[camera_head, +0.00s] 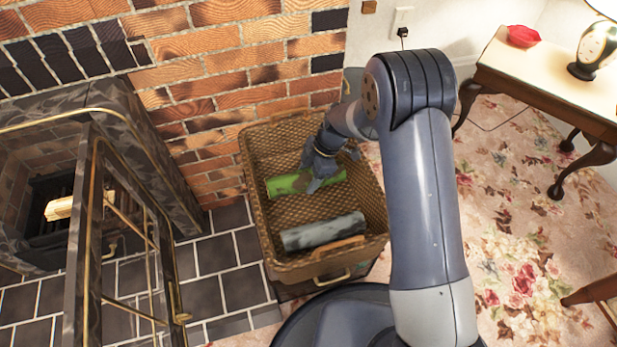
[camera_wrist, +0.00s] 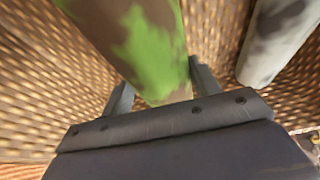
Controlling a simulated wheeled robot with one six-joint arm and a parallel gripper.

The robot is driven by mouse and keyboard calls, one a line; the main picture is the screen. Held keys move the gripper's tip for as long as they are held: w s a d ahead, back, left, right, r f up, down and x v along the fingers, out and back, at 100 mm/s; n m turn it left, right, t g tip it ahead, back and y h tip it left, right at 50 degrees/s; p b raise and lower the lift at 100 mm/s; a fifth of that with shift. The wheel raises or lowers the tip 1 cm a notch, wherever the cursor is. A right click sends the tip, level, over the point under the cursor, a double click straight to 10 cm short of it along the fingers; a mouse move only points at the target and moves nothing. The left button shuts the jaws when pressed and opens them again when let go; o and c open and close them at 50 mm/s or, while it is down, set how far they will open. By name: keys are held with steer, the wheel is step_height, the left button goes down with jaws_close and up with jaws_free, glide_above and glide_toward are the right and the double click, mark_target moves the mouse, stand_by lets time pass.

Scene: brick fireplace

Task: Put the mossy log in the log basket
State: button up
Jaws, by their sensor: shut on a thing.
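The mossy log (camera_head: 290,184), bright green with brown patches, lies inside the woven log basket (camera_head: 262,235) or just above its floor; I cannot tell if it touches the bottom. My gripper (camera_head: 322,178) reaches down into the basket and is shut on the log near its middle, hiding part of it. In the wrist view the mossy log (camera_wrist: 148,45) runs between the two fingers of my gripper (camera_wrist: 158,88), with the basket weave (camera_wrist: 40,70) around it.
A grey log (camera_head: 322,231) lies in the near part of the basket, apart from the mossy one; it also shows in the wrist view (camera_wrist: 275,40). The fireplace with its open glass door (camera_head: 125,235) stands left. A side table (camera_head: 545,75) stands right.

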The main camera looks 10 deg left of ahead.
steer(key=shift+f+b, duration=0.35)
steer(key=shift+f+b, duration=0.3)
steer(key=shift+b, duration=0.1)
steer(key=o, duration=1.5)
steer(key=shift+s, duration=0.1)
steer(key=shift+r+p, duration=0.7)
steer(key=shift+p, duration=0.3)
steer(key=p+v, duration=0.3)
steer(key=v, duration=0.9)
steer(key=shift+f, duration=0.1)
